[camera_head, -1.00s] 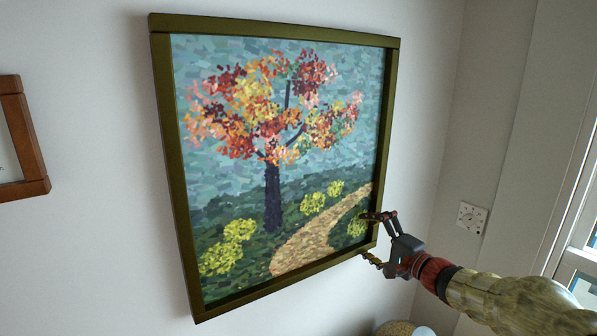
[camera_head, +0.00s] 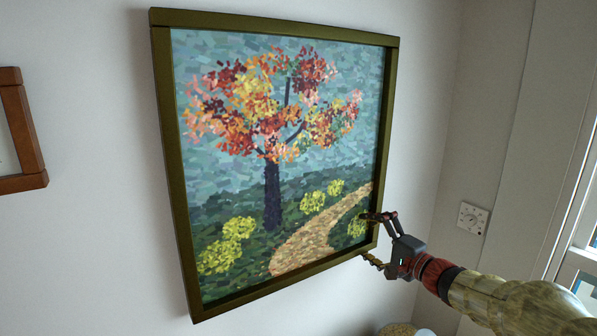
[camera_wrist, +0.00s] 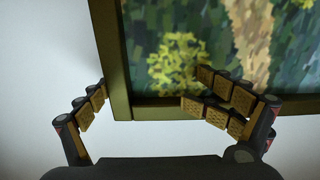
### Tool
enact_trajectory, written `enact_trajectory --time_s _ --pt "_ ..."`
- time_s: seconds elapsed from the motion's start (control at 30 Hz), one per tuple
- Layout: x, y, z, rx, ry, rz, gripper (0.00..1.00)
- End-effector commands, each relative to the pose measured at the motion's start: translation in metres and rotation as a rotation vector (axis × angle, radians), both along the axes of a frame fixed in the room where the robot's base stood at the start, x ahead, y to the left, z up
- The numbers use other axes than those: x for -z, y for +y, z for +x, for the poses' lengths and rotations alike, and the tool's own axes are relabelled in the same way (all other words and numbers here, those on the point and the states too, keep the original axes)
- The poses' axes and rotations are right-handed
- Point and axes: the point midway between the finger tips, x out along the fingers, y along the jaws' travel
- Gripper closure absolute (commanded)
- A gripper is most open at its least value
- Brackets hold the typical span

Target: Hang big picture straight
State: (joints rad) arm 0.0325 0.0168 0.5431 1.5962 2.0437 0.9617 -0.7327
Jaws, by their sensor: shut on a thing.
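The big picture (camera_head: 160,120) is a painting of an autumn tree and a path in a dark olive frame, against the white wall. Its top edge slopes down to the right and its bottom edge slopes up to the right in the head view; the slanted view hides whether it is level. My gripper (camera_head: 367,237) is shut on the frame at its lower right corner. In the wrist view, my gripper (camera_wrist: 145,96) has one finger beside the frame's outer edge (camera_wrist: 108,60) and the other across the painted front. The picture's back and its hanger are hidden.
A smaller brown-framed picture (camera_head: 32,145) hangs at the left, cut off by the view. A switch plate (camera_head: 472,218) is on the right wall, with a window (camera_head: 580,270) beyond it. A rounded tan object (camera_head: 397,330) shows at the bottom edge.

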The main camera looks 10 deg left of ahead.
Motion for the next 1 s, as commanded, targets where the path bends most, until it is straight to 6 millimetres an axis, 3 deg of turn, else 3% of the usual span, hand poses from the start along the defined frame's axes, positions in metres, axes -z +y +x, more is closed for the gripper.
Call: enact_trajectory --time_s 0.03,1.0 --pt "-0.016 0.003 -0.001 -0.008 -0.025 0.007 0.24" --pt "-0.005 -0.043 -0.043 -0.002 -0.011 0.004 0.24"
